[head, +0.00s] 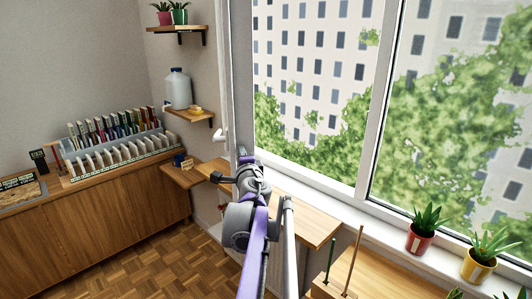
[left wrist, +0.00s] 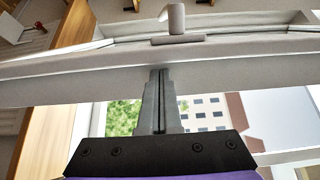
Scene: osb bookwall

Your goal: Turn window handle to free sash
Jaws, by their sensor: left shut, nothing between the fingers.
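The window handle (head: 221,135) is a small white lever on the left side of the window frame in the head view. In the left wrist view the handle (left wrist: 177,18) stands up from a flat base plate on the pale frame, just beyond the fingers. My left gripper (left wrist: 158,72) is shut and empty, with its fingertips close to the frame below the handle; no grip on the handle shows. In the head view my left gripper (head: 241,152) is in front of the left window edge, right of and below the handle. The large sash pane (head: 310,80) shows buildings and trees. My right gripper is out of view.
Potted plants (head: 421,238) stand on the sill at the right. Wooden wall shelves (head: 188,116), one with a white jug (head: 178,88), are left of the window. A wooden cabinet (head: 90,220) with book racks stands far left. A wooden ledge (head: 310,222) lies below the window.

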